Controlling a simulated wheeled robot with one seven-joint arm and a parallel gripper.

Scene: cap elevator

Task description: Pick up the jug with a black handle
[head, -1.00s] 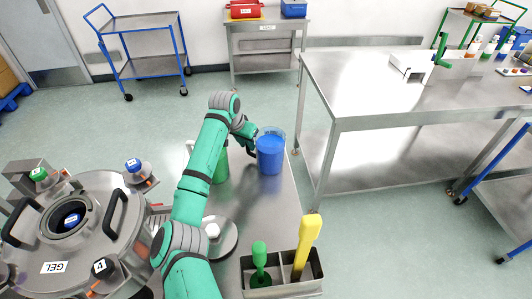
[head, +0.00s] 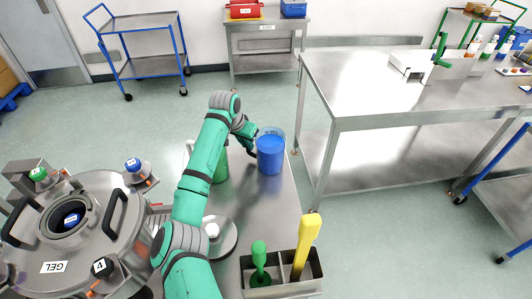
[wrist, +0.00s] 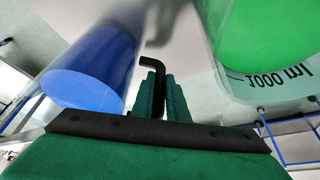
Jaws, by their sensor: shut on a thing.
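The jug with a black handle is a clear jug of blue liquid (head: 270,156) at the far end of the steel bench in the head view. In the wrist view the blue jug (wrist: 85,75) is on the left, and its black handle (wrist: 152,65) runs down between the fingers. My gripper (head: 250,142) is at the left side of the jug. In the wrist view my gripper (wrist: 163,95) is shut on the handle. The jug looks upright; I cannot tell whether its base touches the bench.
A green container (head: 221,168) is close left of the blue jug, partly behind my arm; its "1000 ml" mark shows in the wrist view. A steel holder (head: 284,287) with green and yellow tools is at the near end. A large GEL vessel (head: 85,235) is left.

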